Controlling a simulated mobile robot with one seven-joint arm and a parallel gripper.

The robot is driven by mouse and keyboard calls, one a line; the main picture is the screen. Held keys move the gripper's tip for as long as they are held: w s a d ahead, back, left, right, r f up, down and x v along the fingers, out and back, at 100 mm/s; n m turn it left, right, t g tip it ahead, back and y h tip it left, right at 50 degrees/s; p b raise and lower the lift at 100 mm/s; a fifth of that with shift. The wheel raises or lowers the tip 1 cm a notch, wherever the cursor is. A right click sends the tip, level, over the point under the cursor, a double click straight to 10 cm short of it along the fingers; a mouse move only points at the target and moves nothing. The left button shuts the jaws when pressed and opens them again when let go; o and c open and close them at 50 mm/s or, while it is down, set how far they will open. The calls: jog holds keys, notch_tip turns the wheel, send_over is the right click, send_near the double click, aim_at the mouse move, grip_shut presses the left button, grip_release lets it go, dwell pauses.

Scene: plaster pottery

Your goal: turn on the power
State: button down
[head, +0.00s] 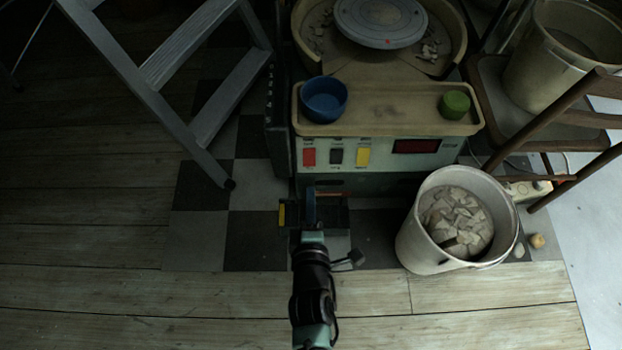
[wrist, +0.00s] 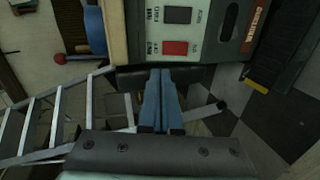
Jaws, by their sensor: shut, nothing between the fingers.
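The pottery wheel's front panel (head: 380,158) carries a red switch (head: 309,157), a black switch (head: 336,156) and a yellow switch (head: 363,156) in a row, with a dark red display (head: 415,146) to their right. My gripper (head: 311,188) is below and in front of the red switch in the head view. In the wrist view my gripper (wrist: 160,72) has its blue fingers together and empty, near the panel's edge. The red switch (wrist: 175,48) is just beyond the fingertips there, with a dark switch (wrist: 177,15) above it. Contact with the panel cannot be made out.
A tray (head: 400,125) above the panel holds a blue bowl (head: 343,100) and a green lump (head: 454,104). A white bucket of plaster pieces (head: 410,240) stands right of my arm. A stepladder (head: 150,90) stands left, a wooden chair (head: 575,118) right. A yellow-marked pedal (head: 283,215) lies beside my gripper.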

jog(key=shift+n+g, duration=0.3)
jog(key=shift+n, duration=0.1)
jog(key=f, duration=0.1)
jog(key=s+f, duration=0.1)
jog(key=f, duration=0.1)
jog(key=s+f, duration=0.1)
jog(key=shift+f+b, duration=0.15)
jog(key=shift+b, duration=0.25)
jog(key=b, duration=0.6)
send_near(310, 164)
jog(key=x, duration=0.5)
jog(key=shift+a+f, duration=0.15)
jog(key=shift+w+f+b, duration=0.2)
jog(key=shift+w+b, duration=0.45)
jog(key=shift+w, duration=0.25)
